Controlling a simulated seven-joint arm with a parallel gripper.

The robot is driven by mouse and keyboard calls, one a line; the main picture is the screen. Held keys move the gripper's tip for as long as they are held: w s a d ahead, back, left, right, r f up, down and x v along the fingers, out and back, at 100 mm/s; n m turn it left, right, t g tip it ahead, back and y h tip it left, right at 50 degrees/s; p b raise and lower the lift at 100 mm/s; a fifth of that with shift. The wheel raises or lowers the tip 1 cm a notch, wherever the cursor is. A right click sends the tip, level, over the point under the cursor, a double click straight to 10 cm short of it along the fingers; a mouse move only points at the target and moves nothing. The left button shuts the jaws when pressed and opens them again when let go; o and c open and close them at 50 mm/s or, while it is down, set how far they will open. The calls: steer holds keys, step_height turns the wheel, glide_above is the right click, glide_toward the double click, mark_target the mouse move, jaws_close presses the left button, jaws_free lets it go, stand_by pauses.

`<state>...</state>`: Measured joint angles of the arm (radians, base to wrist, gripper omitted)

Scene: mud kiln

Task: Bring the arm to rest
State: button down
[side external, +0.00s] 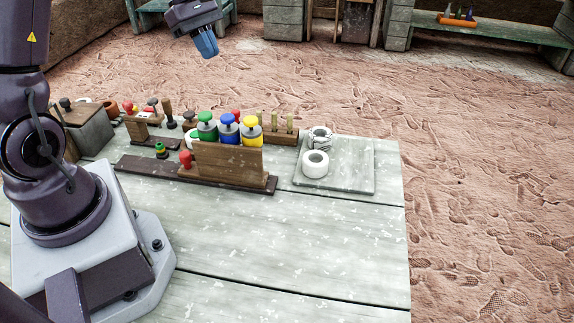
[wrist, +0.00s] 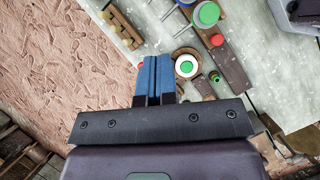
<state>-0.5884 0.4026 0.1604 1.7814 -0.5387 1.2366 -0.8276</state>
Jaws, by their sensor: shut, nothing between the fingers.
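My gripper (side external: 207,46) hangs in the air at the top of the side view, high above and beyond the back edge of the table (side external: 290,245). Its blue fingers are together with nothing between them. In the wrist view the closed fingers (wrist: 153,76) point toward the table's back edge, with the tabletop items below and apart from them. My gripper touches nothing that I can see.
A wooden rack (side external: 228,163) with green, blue and yellow knobs stands mid-table. A grey tile (side external: 345,180) holds a white tape roll (side external: 315,164). Several stamps (side external: 168,112) stand at the back left. The table's front right is clear. A bench (side external: 500,32) stands behind.

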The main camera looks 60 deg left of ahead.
steer(key=s+d+r+m+t+y, duration=0.2)
steer(key=s+d+r+m, duration=0.2)
steer(key=d+m, duration=0.5)
steer(key=s+d+r+m+t+y, duration=0.1)
steer(key=s+d+r+m+y, duration=0.2)
steer(key=s+d+m, duration=0.6)
step_height(320, 180, up, 2)
steer(key=m, duration=0.2)
steer(key=shift+s+d+r+m+t, duration=0.15)
steer(key=shift+d+r+m+t, duration=0.05)
steer(key=shift+d+m+t, duration=0.2)
